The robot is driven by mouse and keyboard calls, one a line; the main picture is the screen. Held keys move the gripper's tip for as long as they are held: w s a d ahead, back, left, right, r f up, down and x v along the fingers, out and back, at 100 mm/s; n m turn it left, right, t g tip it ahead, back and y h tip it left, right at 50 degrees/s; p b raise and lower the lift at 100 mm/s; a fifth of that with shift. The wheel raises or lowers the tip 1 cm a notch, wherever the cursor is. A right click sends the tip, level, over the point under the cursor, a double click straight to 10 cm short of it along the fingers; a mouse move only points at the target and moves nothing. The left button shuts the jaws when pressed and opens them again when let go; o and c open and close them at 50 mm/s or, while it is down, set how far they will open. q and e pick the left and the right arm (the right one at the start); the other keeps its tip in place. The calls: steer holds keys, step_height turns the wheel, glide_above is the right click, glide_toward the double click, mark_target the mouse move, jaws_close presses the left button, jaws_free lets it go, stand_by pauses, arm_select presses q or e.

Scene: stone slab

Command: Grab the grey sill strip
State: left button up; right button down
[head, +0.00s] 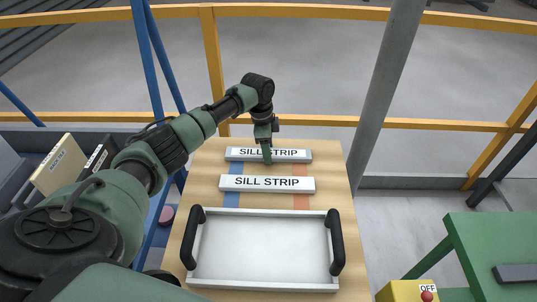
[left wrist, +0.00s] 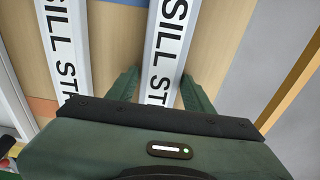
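Two strips labelled SILL STRIP lie parallel on a wooden table. The far sill strip (head: 300,155) looks slightly greyer in the head view; the near sill strip (head: 225,183) looks whiter. My left gripper (head: 266,154) points down at the middle of the far strip. In the left wrist view the far strip (left wrist: 167,45) runs between the two green fingers of my left gripper (left wrist: 162,90), which are open with a gap on each side. The near strip (left wrist: 62,40) lies outside the fingers, to the left. My right gripper is not in view.
A white tray (head: 265,285) with black handles fills the near part of the table (head: 350,230). Blue and orange bands cross under the strips. A bin with boxes (head: 58,165) stands left. Yellow rails (head: 430,124) and a grey post (head: 385,90) stand behind.

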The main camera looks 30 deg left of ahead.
arm_select(q)
jaws_close()
steer(key=shift+r, duration=0.1)
steer(key=shift+w, duration=0.1)
